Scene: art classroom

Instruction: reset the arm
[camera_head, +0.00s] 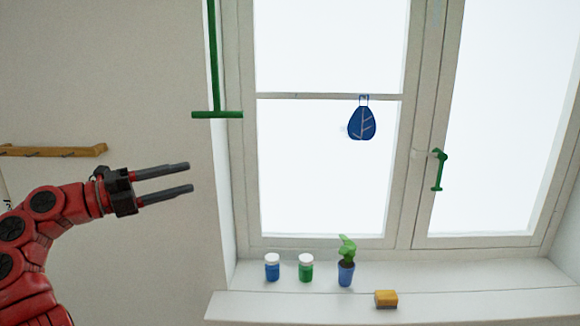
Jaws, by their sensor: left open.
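My left gripper (190,178) is at the end of the red arm, which comes in from the lower left. Its two dark grey fingers point right and are spread apart, with nothing between them. It is in the air in front of the pale wall, left of the window. My right gripper is not in view.
The white windowsill (480,303) holds a blue jar (272,268), a green jar (306,269), a potted plant (346,273) and a yellow block (386,299). A green T-shaped bar (217,114) hangs by the window frame. A wooden peg rail (52,151) is on the wall.

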